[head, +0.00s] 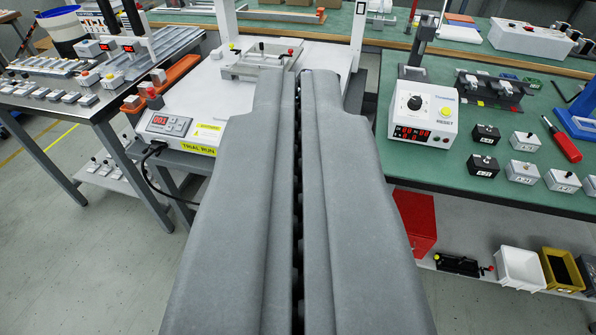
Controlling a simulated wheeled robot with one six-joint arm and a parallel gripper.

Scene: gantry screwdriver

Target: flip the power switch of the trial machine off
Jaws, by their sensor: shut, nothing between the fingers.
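The trial machine (215,95) is a white-topped unit with a yellow "TRIAL RUN" label (197,148) on its front edge. A small grey panel (168,124) with a red digital display sits at its front left corner. A black cable (153,150) runs from the machine's left end. I cannot make out which part is the power switch; my gripper covers much of the machine's right side. My gripper (298,76) is shut and empty, its two long grey fingers pointing away over the machine, tips near a light metal fixture (258,62) on top.
A green bench (440,172) on the right carries a white control box (423,115), several small switch boxes and a red-handled screwdriver (565,140). A grey table (95,110) with several parts stands left. White gantry posts (357,35) rise behind. Open floor (60,225) lies at lower left.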

